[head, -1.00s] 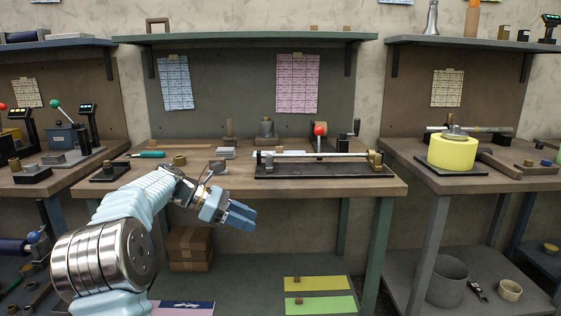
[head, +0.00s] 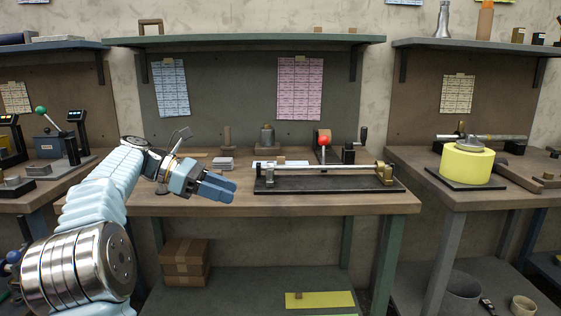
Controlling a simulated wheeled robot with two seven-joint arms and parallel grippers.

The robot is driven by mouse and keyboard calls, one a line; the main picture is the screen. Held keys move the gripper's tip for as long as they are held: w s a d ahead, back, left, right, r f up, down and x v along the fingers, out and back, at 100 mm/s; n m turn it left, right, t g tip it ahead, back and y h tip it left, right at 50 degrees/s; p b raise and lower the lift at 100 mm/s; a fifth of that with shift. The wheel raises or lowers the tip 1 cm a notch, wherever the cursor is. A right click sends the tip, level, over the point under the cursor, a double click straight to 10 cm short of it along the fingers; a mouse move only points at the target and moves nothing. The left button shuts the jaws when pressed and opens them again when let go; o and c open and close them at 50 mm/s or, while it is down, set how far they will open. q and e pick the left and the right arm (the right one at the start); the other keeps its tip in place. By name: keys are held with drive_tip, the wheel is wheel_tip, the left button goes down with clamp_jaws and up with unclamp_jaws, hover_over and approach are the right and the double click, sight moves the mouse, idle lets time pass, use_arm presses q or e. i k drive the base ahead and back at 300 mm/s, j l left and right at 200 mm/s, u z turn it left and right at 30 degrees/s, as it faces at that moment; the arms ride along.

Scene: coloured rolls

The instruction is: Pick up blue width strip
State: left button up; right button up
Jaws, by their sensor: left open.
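My left gripper (head: 229,190) has blue-grey fingers and is open and empty. It hangs in front of the middle workbench (head: 330,204), near its left half, pointing right. No strip that is plainly blue shows in view now. A yellow strip (head: 326,299) with a small brown block on it lies on the bench's lower shelf, near the bottom edge of the picture. My right gripper is not in view.
A long black fixture with a metal rod (head: 325,184) and a red knob (head: 323,140) stand on the middle bench. A cardboard box (head: 185,262) sits on the lower shelf. A yellow roll (head: 466,164) stands on the right bench.

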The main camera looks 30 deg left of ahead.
sight(280, 160)
drive_tip(key=i+j, duration=0.95)
drive_tip(key=i, duration=0.1)
